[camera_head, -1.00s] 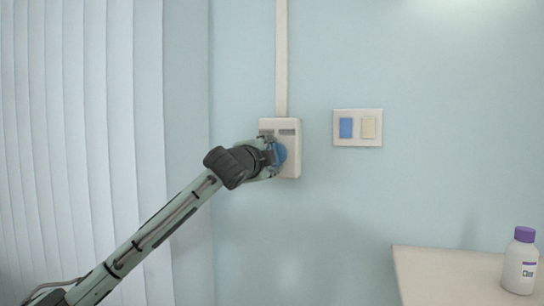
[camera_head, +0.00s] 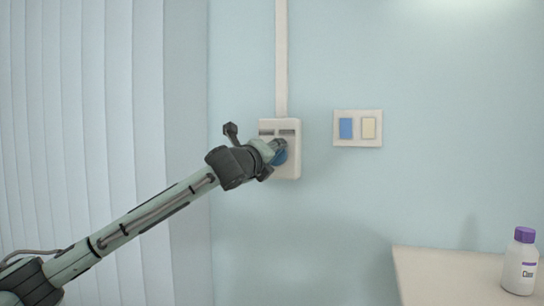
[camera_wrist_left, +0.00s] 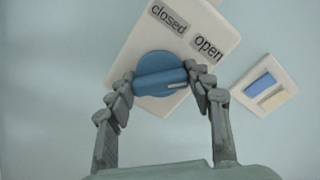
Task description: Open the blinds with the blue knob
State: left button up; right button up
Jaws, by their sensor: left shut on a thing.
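The blue knob (camera_wrist_left: 160,75) sits on a white wall box (camera_wrist_left: 219,25) with two grey labels, "closed" (camera_wrist_left: 167,17) and "open" (camera_wrist_left: 208,48). My left gripper (camera_wrist_left: 160,78) is shut on the knob's raised bar, one finger at each end. The bar's pale mark points toward the right finger. In the head view my left gripper (camera_head: 272,151) covers much of the knob (camera_head: 281,156) on the box (camera_head: 293,165). The vertical blinds (camera_head: 80,120) at the left hang with slats spread flat across. My right gripper is not in view.
A switch plate (camera_head: 357,142) with one blue and one cream rocker is on the wall right of the box. A white table (camera_head: 440,275) with a purple-capped bottle (camera_head: 520,265) stands at lower right. A conduit (camera_head: 282,60) runs up from the box.

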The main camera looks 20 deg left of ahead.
pick_arm(q)
jog(key=shift+f+m, duration=0.1)
jog(key=shift+m, duration=1.6)
jog(key=o, duration=1.2)
jog(key=shift+c, duration=0.2)
jog(key=s, duration=1.2)
jog(key=shift+a, duration=0.2)
